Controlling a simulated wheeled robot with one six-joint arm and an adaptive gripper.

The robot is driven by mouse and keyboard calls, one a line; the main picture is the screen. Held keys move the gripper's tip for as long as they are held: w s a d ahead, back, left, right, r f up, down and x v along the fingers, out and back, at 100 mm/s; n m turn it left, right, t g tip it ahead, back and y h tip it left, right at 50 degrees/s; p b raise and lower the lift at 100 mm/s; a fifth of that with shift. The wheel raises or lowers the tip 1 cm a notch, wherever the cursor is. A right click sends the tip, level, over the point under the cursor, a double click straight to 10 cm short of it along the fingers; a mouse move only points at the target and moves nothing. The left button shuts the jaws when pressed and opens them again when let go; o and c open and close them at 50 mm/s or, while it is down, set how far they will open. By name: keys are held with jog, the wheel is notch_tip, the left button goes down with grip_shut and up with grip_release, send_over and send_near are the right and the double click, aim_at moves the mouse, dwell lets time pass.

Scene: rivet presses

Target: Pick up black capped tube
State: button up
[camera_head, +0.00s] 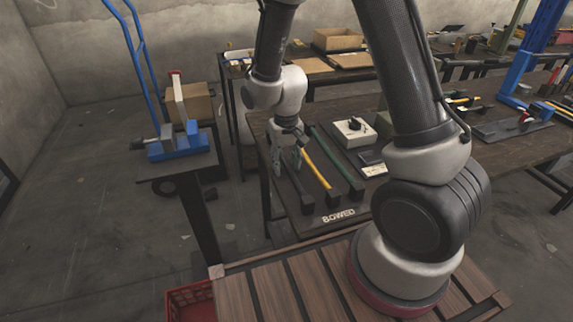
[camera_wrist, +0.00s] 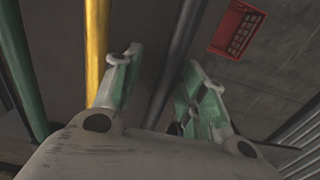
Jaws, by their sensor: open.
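Three long tubes lie side by side on the dark workbench: a dark grey one with a black cap (camera_head: 305,202), a yellow one (camera_head: 317,167) and a green one (camera_head: 337,160). My gripper (camera_head: 287,168) is over the dark tube near the bench's left edge. In the wrist view my gripper (camera_wrist: 164,62) has its two green-padded fingers apart. The dark tube (camera_wrist: 181,45) runs between them, with nothing visibly clamped. The yellow tube (camera_wrist: 96,45) passes just outside the left finger, and the green tube (camera_wrist: 20,70) is farther left. The gripper hides part of the dark tube.
A white box with a black knob (camera_head: 354,131) sits right of the green tube. A blue vise (camera_head: 178,145) stands on a separate stand at left. A red crate (camera_head: 190,300) is on the floor, also in the wrist view (camera_wrist: 237,30). Open floor lies left of the bench.

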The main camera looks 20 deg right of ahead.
jog(key=shift+c, duration=0.4)
grip_shut()
